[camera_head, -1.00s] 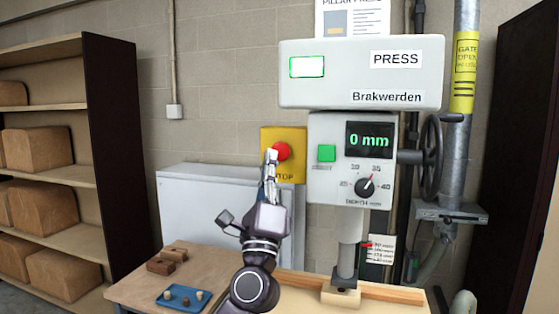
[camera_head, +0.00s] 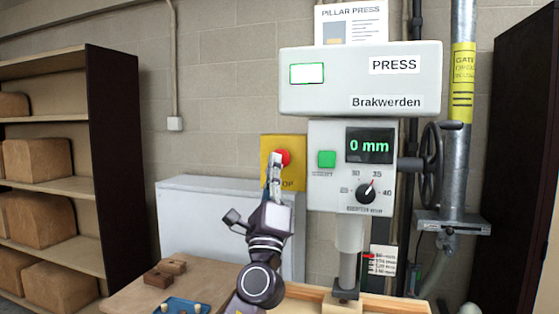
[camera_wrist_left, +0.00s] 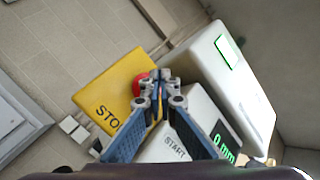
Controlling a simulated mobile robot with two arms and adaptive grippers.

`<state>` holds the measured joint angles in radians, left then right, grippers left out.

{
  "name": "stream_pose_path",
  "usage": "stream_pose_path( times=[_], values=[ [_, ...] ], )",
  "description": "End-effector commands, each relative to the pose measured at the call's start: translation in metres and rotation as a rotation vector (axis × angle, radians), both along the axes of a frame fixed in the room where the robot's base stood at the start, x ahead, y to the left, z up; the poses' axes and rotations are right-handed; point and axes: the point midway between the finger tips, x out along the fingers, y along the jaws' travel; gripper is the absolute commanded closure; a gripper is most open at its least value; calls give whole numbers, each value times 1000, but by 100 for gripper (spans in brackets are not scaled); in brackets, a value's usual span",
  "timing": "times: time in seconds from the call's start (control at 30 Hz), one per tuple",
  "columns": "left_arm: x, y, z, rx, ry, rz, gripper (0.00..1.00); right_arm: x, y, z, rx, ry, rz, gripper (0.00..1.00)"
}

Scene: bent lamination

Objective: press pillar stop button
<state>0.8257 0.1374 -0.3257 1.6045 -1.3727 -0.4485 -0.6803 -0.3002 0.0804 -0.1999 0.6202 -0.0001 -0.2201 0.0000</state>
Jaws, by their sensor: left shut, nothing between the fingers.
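The red stop button (camera_head: 284,156) sits on a yellow box (camera_head: 267,151) on the left side of the pillar press (camera_head: 325,215). My left gripper (camera_head: 277,156) is shut and empty, its fingertips in front of the button and overlapping its left part. In the left wrist view the fingertips (camera_wrist_left: 159,76) cover part of the red button (camera_wrist_left: 140,84) on the yellow STOP box (camera_wrist_left: 112,84). I cannot tell whether the tips touch the button. My right gripper is not in view.
A green start button (camera_head: 327,159) is just right of the stop box. The display (camera_head: 368,145) reads 0 mm, above a depth dial (camera_head: 366,194). A white cabinet (camera_head: 200,220) stands behind my arm. A bench (camera_head: 130,290) holds wooden blocks and a blue tray (camera_head: 183,306).

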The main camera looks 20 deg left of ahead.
Motion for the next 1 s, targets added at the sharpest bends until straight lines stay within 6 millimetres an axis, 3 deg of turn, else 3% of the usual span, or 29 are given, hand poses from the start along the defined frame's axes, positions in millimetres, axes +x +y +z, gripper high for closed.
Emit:
stream_pose_path(
  times=[0.77,1.0],
  values=[
    [0,0,0,0,0,0,100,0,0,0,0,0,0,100],
    [6,0,-2,-1,-1,1,100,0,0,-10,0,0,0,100]
  ],
)
